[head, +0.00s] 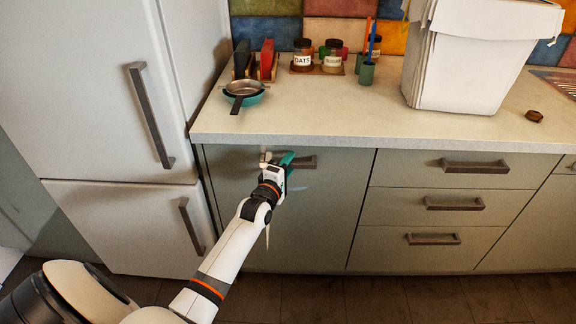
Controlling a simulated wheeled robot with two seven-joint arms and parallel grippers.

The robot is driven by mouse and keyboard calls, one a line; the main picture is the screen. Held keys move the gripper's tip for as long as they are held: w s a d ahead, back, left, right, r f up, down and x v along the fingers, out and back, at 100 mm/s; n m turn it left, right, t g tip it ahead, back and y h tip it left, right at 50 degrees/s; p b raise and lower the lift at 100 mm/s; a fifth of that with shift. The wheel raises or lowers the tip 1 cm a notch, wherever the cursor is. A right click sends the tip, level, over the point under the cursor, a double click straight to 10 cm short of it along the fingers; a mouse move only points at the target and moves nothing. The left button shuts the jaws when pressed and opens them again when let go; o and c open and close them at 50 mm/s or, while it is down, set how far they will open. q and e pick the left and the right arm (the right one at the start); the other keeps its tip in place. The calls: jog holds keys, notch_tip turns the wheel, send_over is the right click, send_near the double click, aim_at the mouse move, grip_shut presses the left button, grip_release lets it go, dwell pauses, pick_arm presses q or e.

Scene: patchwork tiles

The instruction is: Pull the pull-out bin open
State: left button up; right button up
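The likely pull-out bin front (325,215) is a grey-green cabinet panel below the counter, left of a stack of drawers. It looks flush with its neighbours. Its dark bar handle (304,162) runs along the top, and its left part is hidden by my gripper. My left gripper (279,160) is at the left part of this handle, its fingers reaching up to it. Whether the fingers are closed around the bar is too small to tell. My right gripper is not in view.
Three drawers with dark handles (475,167) are to the right. A white fridge (90,90) stands left. On the counter (330,122) are pans (243,92), jars (302,56) and a white bin (465,65). The dark floor (400,300) in front looks clear.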

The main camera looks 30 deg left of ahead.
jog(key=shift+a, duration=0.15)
pick_arm(q)
jog(key=shift+c, duration=1.4)
grip_shut()
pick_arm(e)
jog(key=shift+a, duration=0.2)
